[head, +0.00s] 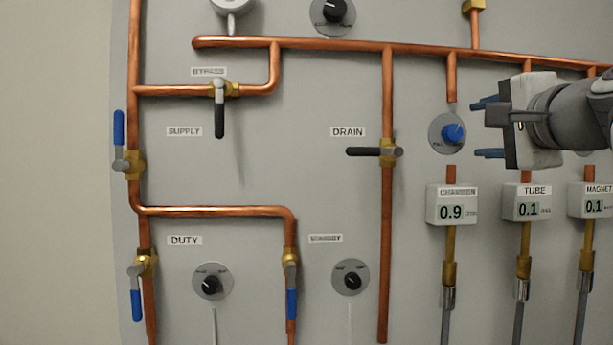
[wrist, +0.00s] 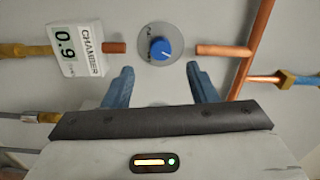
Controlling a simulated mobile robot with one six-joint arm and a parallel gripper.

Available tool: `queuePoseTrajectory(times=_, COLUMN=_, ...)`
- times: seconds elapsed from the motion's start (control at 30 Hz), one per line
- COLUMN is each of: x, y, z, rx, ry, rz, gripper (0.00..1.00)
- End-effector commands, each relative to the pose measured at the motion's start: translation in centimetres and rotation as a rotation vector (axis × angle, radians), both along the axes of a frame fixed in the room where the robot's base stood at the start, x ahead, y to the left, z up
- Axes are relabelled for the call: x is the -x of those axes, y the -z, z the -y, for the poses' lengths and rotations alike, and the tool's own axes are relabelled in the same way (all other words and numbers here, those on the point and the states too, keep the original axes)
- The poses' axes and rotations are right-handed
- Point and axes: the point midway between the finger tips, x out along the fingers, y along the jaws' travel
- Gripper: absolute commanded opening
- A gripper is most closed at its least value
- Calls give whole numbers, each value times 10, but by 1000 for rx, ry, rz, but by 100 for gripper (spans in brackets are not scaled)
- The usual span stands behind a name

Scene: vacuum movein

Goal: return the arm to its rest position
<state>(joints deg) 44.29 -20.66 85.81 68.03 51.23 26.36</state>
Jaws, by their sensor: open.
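My gripper (head: 484,128) is at the right of the head view, in front of the panel. Its two blue fingers point left and are spread apart with nothing between them. In the wrist view the open fingers (wrist: 163,85) show at either side, below a blue knob (wrist: 160,49) on a round grey plate. The same blue knob (head: 453,134) sits just left of the fingers in the head view. The fingers look apart from the knob; the exact gap cannot be told. The arm's rest position is not marked in either view.
A grey panel (head: 330,185) carries copper pipes (head: 387,240), several valve handles and dials. The DRAIN handle (head: 362,152) lies horizontal. The CHAMBER gauge (head: 451,208) reads 0.9, below the blue knob. The TUBE gauge (head: 527,207) reads 0.1. Bare wall (head: 55,180) is at the left.

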Motion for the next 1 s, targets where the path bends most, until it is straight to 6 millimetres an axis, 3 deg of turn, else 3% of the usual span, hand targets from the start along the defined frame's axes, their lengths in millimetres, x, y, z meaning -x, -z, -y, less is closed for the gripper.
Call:
queuePoseTrajectory(times=0.13, x=-3, y=6, z=-2, rx=7, ry=-6, rz=-19, gripper=52)
queuePoseTrajectory(times=0.23, x=-14, y=34, z=-9, rx=42, ry=-28, rz=-98, gripper=52)
queuePoseTrajectory(times=0.4, x=-31, y=124, z=-40, rx=190, ry=-126, rz=-340, gripper=52)
queuePoseTrajectory(times=0.53, x=-27, y=206, z=-72, rx=359, ry=-251, rz=-541, gripper=52)
queuePoseTrajectory(times=0.67, x=0, y=293, z=-109, rx=594, ry=-436, rz=-749, gripper=52)
queuePoseTrajectory(times=0.8, x=48, y=373, z=-135, rx=877, ry=-662, rz=-922, gripper=52)
queuePoseTrajectory(times=0.9, x=81, y=412, z=-142, rx=1051, ry=-804, rz=-1000, gripper=52)
queuePoseTrajectory(times=1.0, x=103, y=435, z=-143, rx=1170, ry=-899, rz=-1040, gripper=52)
